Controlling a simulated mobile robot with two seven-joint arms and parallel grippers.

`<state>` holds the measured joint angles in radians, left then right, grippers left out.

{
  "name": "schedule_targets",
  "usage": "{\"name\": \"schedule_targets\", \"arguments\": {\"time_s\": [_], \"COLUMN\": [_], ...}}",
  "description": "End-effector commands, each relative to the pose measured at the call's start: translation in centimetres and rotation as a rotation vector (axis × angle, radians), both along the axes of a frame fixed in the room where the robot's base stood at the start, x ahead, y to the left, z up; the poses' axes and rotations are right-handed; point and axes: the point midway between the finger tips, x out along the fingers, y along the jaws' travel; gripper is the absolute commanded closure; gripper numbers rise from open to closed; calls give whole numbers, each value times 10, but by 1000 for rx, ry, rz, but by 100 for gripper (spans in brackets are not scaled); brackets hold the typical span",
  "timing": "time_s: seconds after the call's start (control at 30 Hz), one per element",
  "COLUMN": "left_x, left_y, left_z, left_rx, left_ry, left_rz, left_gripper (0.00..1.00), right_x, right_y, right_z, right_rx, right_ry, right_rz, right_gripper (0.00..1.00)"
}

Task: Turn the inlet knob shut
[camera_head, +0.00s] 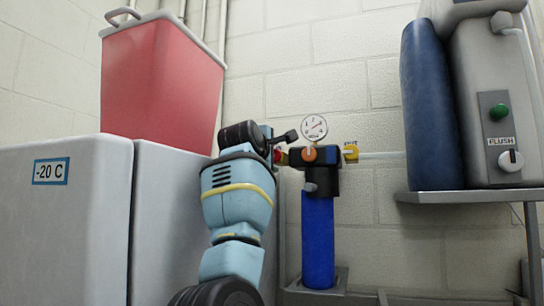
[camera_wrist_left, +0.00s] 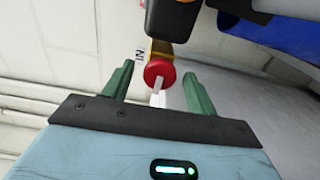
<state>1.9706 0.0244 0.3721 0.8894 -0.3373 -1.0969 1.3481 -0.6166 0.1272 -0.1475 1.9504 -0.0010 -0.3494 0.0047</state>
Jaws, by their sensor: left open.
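The inlet knob is red. In the left wrist view it (camera_wrist_left: 158,73) sits on a brass-coloured fitting beside an "IN" label, with a pale strip running from its face. In the head view only a small red part of the knob (camera_head: 281,157) shows behind my arm. My left gripper (camera_wrist_left: 158,84) is open, its two green fingers on either side of the knob with gaps to both; I cannot tell how deep they reach. In the head view the left gripper (camera_head: 272,146) is mostly hidden by my wrist. My right gripper is not in view.
A blue filter housing (camera_head: 318,240) hangs under a dark head with an orange knob (camera_head: 309,154), a gauge (camera_head: 313,128) and a yellow outlet knob (camera_head: 351,152). A freezer (camera_head: 70,230) carries a red bin (camera_head: 160,80) at left. A shelf (camera_head: 470,196) holds a flush unit (camera_head: 490,80).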

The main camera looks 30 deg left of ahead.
Motion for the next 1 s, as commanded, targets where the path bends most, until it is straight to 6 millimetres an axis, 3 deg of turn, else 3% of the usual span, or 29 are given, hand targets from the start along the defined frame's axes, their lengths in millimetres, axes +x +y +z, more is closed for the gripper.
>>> {"name": "schedule_targets", "arguments": {"time_s": [0.37, 0.7, 1.0], "left_x": [2, 2, 2], "left_y": [1, 1, 1], "left_z": [0, 0, 0], "left_rx": [-1, 0, 42], "left_ry": [-1, -1, 10], "left_rz": [1, 0, 0], "left_gripper": [44, 87, 87], "right_x": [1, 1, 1], "right_y": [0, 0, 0], "right_z": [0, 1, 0], "right_rx": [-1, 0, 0], "right_ry": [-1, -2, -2], "right_rz": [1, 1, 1], "right_gripper": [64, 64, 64]}}
